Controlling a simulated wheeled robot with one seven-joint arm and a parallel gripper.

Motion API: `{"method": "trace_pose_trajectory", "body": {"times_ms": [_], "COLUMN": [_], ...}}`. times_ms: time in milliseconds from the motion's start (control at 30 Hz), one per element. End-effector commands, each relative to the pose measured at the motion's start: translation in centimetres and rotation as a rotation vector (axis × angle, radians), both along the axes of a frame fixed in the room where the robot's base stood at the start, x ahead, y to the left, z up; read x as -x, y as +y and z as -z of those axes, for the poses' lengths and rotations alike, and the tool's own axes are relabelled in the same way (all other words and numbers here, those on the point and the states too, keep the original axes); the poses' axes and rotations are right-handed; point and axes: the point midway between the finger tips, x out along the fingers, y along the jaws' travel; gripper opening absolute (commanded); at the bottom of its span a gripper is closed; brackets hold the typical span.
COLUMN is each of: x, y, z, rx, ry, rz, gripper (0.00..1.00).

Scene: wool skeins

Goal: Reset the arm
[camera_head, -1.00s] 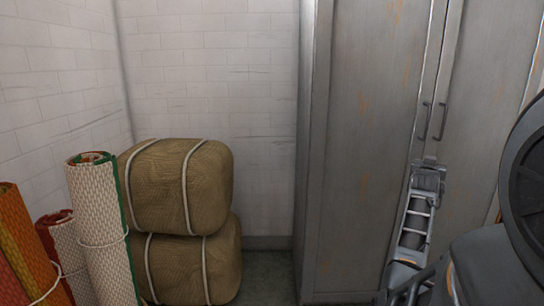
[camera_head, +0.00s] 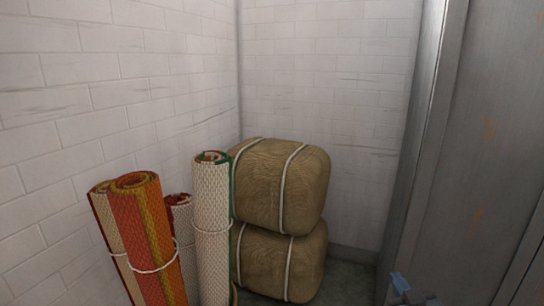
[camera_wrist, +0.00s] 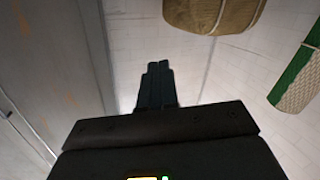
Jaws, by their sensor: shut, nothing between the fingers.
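My gripper (camera_wrist: 158,80) shows in the wrist view. Its two dark fingers lie together, shut with nothing between them. The fingers point toward the pale brick wall and touch nothing that I can see.
Two tied brown bales (camera_head: 280,185) are stacked in the corner; one shows in the wrist view (camera_wrist: 212,12). Several rolled rugs (camera_head: 148,235) stand left of them. A grey metal cabinet (camera_head: 480,170) stands at right. Bare floor (camera_head: 350,280) shows between bales and cabinet.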

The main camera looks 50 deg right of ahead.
Motion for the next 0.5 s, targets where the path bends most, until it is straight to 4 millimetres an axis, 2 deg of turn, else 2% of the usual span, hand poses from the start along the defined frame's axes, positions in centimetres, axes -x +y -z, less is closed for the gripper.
{"method": "trace_pose_trajectory", "body": {"times_ms": [33, 200, 367, 500], "x": [-0.2, 0.2, 2.3, 5.1], "y": [3.3, 12.8, 20.8, 26.6], "z": [-0.2, -1.1, -3.1, -5.8], "rx": [-0.014, -0.056, -0.109, -0.162], "ry": [0.012, 0.028, 0.039, 0.048], "rz": [-0.068, -0.270, -0.449, -0.595], "gripper": [0.00, 0.00, 0.00, 0.00]}}
